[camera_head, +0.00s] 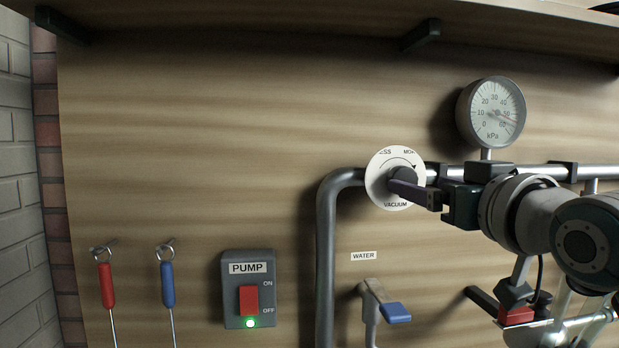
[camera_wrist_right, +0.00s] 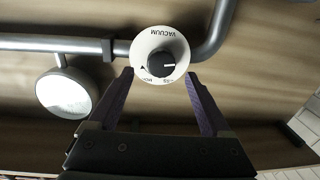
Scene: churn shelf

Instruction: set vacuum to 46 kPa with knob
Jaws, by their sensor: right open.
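The black vacuum knob (camera_head: 403,180) sits on a round white dial plate (camera_head: 386,160) marked VACUUM, partly covered by my right gripper (camera_head: 397,190). In the right wrist view, the knob (camera_wrist_right: 167,65) with its white pointer line lies between and just beyond the open purple fingertips (camera_wrist_right: 159,73). Whether a finger touches it I cannot tell. The round kPa gauge (camera_head: 492,108) hangs above the pipe at the upper right; its needle seems to point between 50 and 60. The gauge (camera_wrist_right: 66,92) also shows in the wrist view, unreadable. My left gripper is not in view.
A grey metal pipe (camera_head: 326,250) bends down left of the dial. Below are a blue-handled WATER tap (camera_head: 396,312) and a PUMP switch box (camera_head: 233,290) with a lit green lamp. Red (camera_head: 106,286) and blue (camera_head: 167,284) handled tools hang left. A shelf overhangs above.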

